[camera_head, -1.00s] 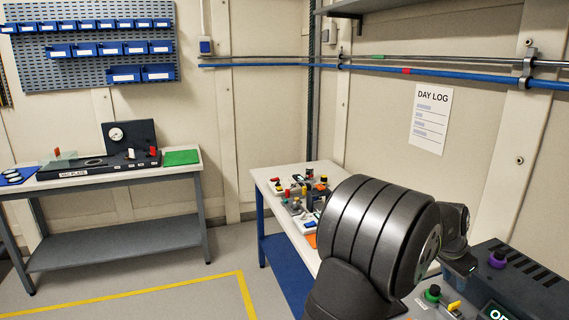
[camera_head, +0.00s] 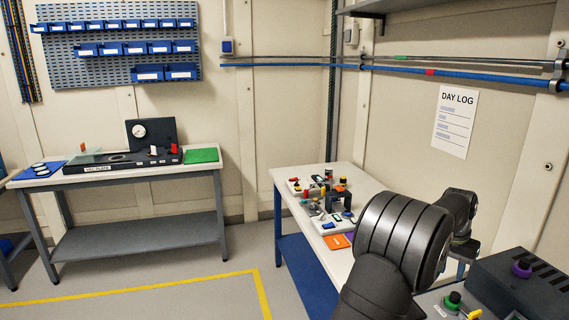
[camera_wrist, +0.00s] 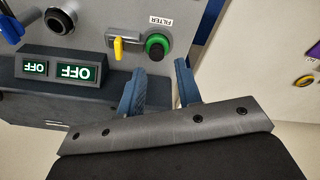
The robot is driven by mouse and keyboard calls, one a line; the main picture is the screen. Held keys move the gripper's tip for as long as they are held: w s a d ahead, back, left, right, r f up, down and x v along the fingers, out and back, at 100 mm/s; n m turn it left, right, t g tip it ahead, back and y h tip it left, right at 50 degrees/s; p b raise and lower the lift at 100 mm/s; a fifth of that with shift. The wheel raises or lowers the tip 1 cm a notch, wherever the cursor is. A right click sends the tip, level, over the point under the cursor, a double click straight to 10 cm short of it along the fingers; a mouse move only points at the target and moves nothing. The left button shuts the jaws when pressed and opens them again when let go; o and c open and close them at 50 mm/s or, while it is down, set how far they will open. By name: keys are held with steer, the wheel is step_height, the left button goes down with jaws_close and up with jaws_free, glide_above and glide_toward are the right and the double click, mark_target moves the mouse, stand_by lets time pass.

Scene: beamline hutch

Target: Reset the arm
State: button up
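My arm (camera_head: 402,240) reaches from the bottom of the head view toward the grey control panel (camera_head: 524,285) at the lower right. Its gripper is mostly hidden there behind my own arm. In the wrist view my gripper (camera_wrist: 160,84) has its two blue fingers apart, with nothing seen between them. The fingertips are beside a green-ringed black knob (camera_wrist: 157,45) labelled FILTER. Whether they touch it I cannot tell. A yellow switch lever (camera_wrist: 123,45) is left of the knob. Two displays (camera_wrist: 80,70) read OFF.
A white-topped bench (camera_head: 350,180) with coloured parts stands along the right wall. A grey bench (camera_head: 135,172) with a gauge plate stands at the back left. Blue and dark pipes run along the right wall. The floor between is clear, with yellow tape (camera_head: 130,291).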

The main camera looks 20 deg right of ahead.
steer(key=w+f+n+y, duration=0.2)
steer(key=w+f+n, duration=0.2)
steer(key=w+f, duration=0.2)
steer(key=shift+w+f, duration=0.25)
steer(key=shift+c, duration=0.2)
jaws_close()
steer(key=s+r+m+t+h, duration=0.2)
steer(key=s+m+t, duration=0.15)
steer(key=s, duration=0.95)
steer(key=s+r+m+t+h, duration=0.2)
steer(key=s+m, duration=0.2)
steer(key=s, duration=0.9)
glide_toward(478, 320)
steer(key=f, duration=0.1)
steer(key=s+d+f, duration=0.1)
steer(key=s+f, duration=0.1)
steer(key=f, duration=0.1)
steer(key=shift+d+f, duration=0.1)
steer(key=shift+d, duration=0.2)
steer(key=w, duration=0.3)
steer(key=shift+w+d+f, duration=0.15)
steer(key=shift+w+f, duration=0.05)
steer(key=shift+f, duration=0.05)
steer(key=shift+w, duration=0.5)
